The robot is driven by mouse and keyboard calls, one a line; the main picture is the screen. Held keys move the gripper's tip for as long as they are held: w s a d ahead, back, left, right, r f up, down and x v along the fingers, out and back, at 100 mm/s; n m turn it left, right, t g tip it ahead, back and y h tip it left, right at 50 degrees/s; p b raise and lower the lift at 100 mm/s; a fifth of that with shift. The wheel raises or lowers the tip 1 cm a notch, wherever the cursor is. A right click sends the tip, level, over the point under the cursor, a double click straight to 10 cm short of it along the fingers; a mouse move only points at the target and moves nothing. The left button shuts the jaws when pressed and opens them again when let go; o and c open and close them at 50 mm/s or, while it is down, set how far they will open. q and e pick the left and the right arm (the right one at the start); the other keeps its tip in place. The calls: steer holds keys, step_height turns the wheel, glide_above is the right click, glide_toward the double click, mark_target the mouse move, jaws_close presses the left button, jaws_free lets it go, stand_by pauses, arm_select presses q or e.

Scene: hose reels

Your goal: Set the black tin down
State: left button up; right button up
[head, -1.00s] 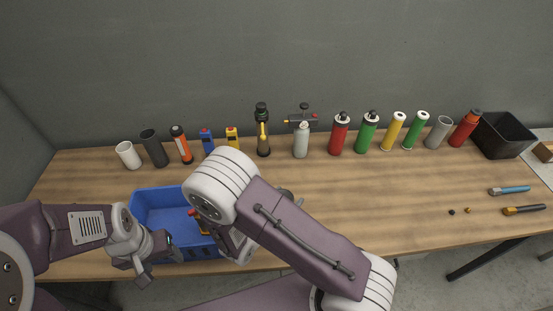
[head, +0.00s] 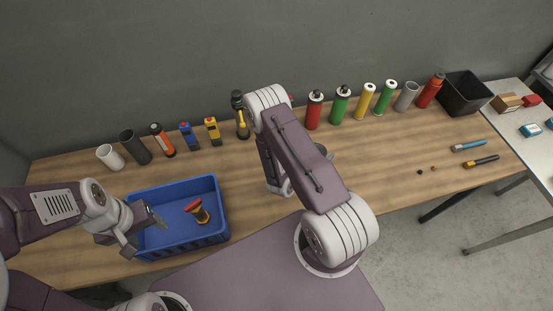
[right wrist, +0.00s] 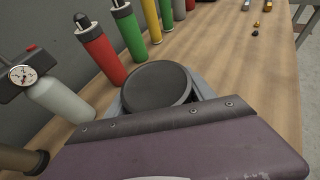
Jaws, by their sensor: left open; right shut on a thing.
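The black tin (right wrist: 157,86) is a dark, round, flat-topped thing in the right wrist view. My right gripper (right wrist: 160,94) is shut on it, with a grey finger at each side. The tin is above the wooden table, in front of the red and green bottles. I cannot tell whether its bottom touches the wood. In the head view my right arm hides most of this gripper and the tin. My left gripper (head: 143,232) is open and empty at the left side of the blue bin (head: 205,236).
A red-and-yellow item (head: 198,211) lies in the blue bin. A black bin (head: 466,92) stands at the back right. The right middle is mostly clear.

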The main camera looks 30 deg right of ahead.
steer(key=shift+s+d+r+m+g, duration=0.15)
steer(key=shift+s+d, duration=0.25)
steer(key=shift+s, duration=0.05)
steer(key=shift+s+d+r+m+g, duration=0.15)
steer(key=shift+s+d, duration=0.2)
steer(key=shift+s, duration=0.05)
steer(key=w+a+f+b, duration=0.1)
steer(key=w+f+b, duration=0.1)
steer(key=w, duration=0.1)
steer(key=w+a+f+b, duration=0.2)
steer(key=w+f+b, duration=0.1)
steer(key=w, duration=0.1)
steer(key=w+a+f+b, duration=0.1)
steer(key=w+f+b, duration=0.1)
steer(key=w, duration=0.1)
steer(key=shift+w+a+f+b, duration=0.15)
steer(key=shift+w+a+b, duration=0.15)
steer(key=shift+a+b, duration=0.1)
steer(key=shift+w+a, duration=0.1)
steer(key=shift+w, duration=0.05)
steer(key=shift+f+b, duration=1.6)
steer(key=shift+f, duration=0.45)
arm_select(q)
step_height(320, 180, down, 10)
steer(key=shift+s+f, duration=0.15)
steer(key=shift+s, duration=0.05)
arm_select(e)
steer(key=o, duration=1.6)
steer(key=shift+o, duration=0.2)
